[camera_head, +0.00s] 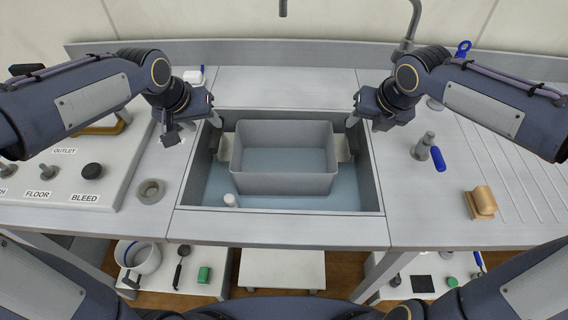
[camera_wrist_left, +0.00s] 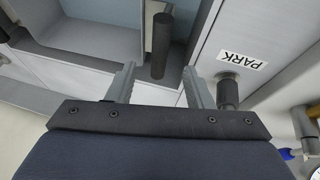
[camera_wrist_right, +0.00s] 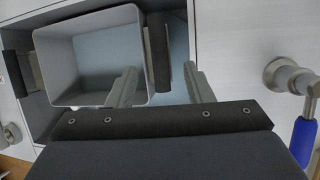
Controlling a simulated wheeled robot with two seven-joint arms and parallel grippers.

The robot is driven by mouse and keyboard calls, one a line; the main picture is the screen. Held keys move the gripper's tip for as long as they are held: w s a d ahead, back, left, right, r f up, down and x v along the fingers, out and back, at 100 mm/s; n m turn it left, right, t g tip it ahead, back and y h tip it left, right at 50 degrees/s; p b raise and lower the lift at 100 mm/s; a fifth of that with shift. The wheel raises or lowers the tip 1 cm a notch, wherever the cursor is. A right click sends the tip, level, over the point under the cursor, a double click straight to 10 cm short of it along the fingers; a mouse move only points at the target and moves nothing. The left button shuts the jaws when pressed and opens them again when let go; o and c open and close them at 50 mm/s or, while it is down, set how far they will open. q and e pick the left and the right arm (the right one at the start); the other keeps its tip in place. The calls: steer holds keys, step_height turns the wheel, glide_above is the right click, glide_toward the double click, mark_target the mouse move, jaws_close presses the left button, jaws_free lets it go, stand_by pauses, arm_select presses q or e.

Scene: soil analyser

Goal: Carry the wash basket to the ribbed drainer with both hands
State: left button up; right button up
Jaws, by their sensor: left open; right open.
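The wash basket (camera_head: 284,183) is a grey, open, rectangular tub standing in the sink (camera_head: 300,222). It looks empty and level. Dark bar handles stick out at its left and right sides. In the left wrist view the left handle (camera_wrist_left: 160,45) lies in line with the gap between my open left fingers (camera_wrist_left: 159,72). My left gripper (camera_head: 200,118) is at the sink's left rim. My right gripper (camera_head: 362,115) is open at the right rim. The right handle (camera_wrist_right: 158,54) shows between its fingers (camera_wrist_right: 160,75). Contact cannot be told. The ribbed drainer (camera_head: 515,170) is the grooved worktop at far right.
A valve with a blue lever (camera_head: 437,158) and a tan block (camera_head: 481,203) stand on the right worktop. A small white cylinder (camera_head: 230,200) is in the sink. A labelled panel (camera_head: 110,170) with knobs is at left.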

mark_target(215, 132)
arm_select(q)
steer(key=shift+w, duration=0.15)
arm_select(e)
steer(key=shift+w, duration=0.1)
arm_select(q)
steer(key=shift+f, duration=0.15)
arm_select(e)
steer(key=shift+f, duration=0.1)
arm_select(q)
steer(key=shift+x, duration=3.8)
arm_select(e)
steer(key=shift+x, duration=3.9)
steer(key=shift+a, duration=0.1)
arm_select(q)
jaws_close()
arm_select(e)
jaws_close()
